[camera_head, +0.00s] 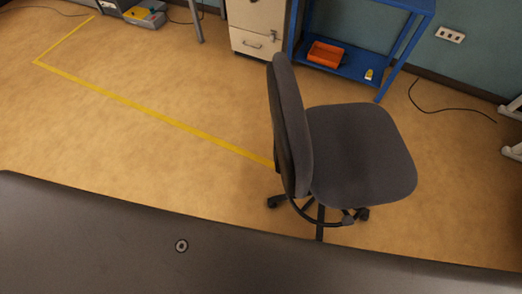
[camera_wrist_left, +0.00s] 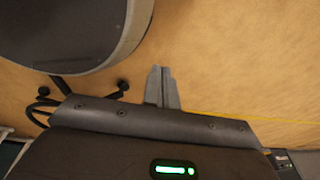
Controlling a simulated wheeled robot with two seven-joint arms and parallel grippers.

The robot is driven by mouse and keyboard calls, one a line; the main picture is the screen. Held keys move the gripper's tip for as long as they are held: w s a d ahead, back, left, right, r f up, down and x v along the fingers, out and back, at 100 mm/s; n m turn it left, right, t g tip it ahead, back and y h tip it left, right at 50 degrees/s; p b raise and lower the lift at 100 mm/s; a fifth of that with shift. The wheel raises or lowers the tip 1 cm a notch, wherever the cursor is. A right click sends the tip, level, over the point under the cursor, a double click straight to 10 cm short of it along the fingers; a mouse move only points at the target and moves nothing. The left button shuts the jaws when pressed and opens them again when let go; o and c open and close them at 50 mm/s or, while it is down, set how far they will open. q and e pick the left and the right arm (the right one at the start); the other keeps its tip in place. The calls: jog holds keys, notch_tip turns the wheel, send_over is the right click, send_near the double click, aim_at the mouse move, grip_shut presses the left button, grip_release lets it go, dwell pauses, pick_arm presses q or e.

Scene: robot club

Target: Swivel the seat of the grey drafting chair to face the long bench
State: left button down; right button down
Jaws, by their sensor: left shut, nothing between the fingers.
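The grey drafting chair stands on the floor right of centre in the head view. Its seat (camera_head: 362,155) extends to the right and its upright backrest (camera_head: 289,125) is on the left, so it faces right in the picture. The left wrist view shows a dark rounded part of the chair (camera_wrist_left: 65,30) at upper left, with casters below it. My left gripper (camera_wrist_left: 160,70) is shut and empty, over bare floor to the right of the chair part, apart from it in the picture. It does not show in the head view. I cannot make out which furniture is the long bench.
A blue shelf unit (camera_head: 340,68) holding an orange bin (camera_head: 325,53) stands behind the chair, beside a pale drawer cabinet (camera_head: 257,25). A yellow floor line (camera_head: 150,116) runs to the chair. A black cable (camera_head: 450,109) lies at right. The floor at left is clear.

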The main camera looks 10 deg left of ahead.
pick_arm(q)
jog(key=w+r+m+t+h+b, duration=0.25)
jog(key=w+m+t, duration=0.2)
jog(key=w, duration=1.15)
jog(key=w+d+r+m+t+h+b, duration=0.35)
jog(key=w+r+m, duration=0.35)
jog(key=w+r, duration=0.5)
jog(key=d+r+m+h+b, duration=0.1)
jog(key=d+r+m+h, duration=0.3)
jog(key=r, duration=0.4)
jog(key=s+d+r+m+h+b, duration=0.1)
jog(key=d+r+m+h+b, duration=0.1)
jog(key=d+r+m, duration=0.35)
jog(key=d+r+m+h+b, duration=0.1)
jog(key=d+r+m+h, duration=0.3)
jog(key=r, duration=0.6)
jog(key=w+d+m+y+p, duration=0.1)
jog(key=w+d+p, duration=0.2)
jog(key=w+d, duration=0.3)
jog(key=shift+w+f, duration=0.25)
jog(key=shift+w, duration=1.3)
jog(key=shift+a, duration=0.1)
